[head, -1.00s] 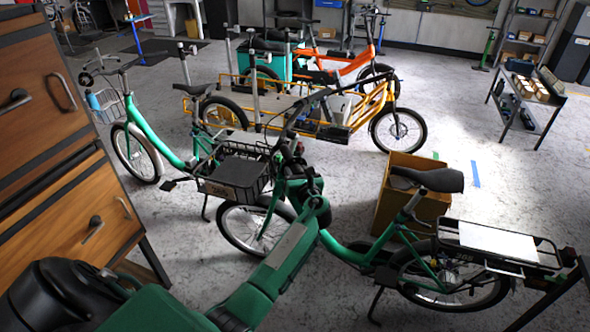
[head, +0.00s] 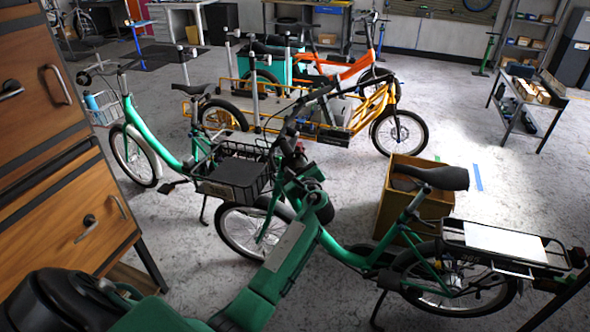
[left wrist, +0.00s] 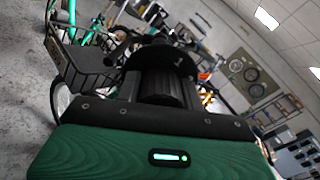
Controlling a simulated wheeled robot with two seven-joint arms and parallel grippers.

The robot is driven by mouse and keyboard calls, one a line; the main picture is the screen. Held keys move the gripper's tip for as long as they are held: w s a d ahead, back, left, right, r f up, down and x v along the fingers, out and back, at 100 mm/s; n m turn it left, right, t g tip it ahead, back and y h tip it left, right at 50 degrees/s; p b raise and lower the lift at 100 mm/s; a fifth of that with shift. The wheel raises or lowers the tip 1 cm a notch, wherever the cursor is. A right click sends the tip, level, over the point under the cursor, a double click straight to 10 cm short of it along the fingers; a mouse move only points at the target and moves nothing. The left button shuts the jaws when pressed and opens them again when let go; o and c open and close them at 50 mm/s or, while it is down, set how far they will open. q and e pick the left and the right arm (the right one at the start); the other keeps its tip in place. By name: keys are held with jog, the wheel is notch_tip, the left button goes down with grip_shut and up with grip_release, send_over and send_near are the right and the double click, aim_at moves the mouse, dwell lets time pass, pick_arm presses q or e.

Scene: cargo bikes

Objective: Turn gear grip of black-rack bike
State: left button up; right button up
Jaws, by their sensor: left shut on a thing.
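The black-rack bike (head: 343,250) is the near green step-through bike. Its flat black rear rack (head: 535,262) with a pale panel is at the right, and its dark saddle (head: 437,177) is left of that. Its dark handlebar (head: 318,96) rises near the middle of the head view. My left gripper (head: 292,145) is at the near end of this handlebar, shut on what appears to be the gear grip. The grip itself is mostly hidden by the gripper. In the left wrist view the dark jaws (left wrist: 168,72) close around a black part. My right gripper is not in view.
A wooden drawer cabinet (head: 60,215) stands close at the left. A cardboard box (head: 408,205) stands behind the bike. A yellow cargo bike (head: 352,112) and another green bike (head: 160,135) are farther back.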

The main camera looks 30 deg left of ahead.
pick_arm(q)
jog(key=shift+n, duration=0.4)
jog(key=shift+b, duration=0.3)
jog(key=o, duration=1)
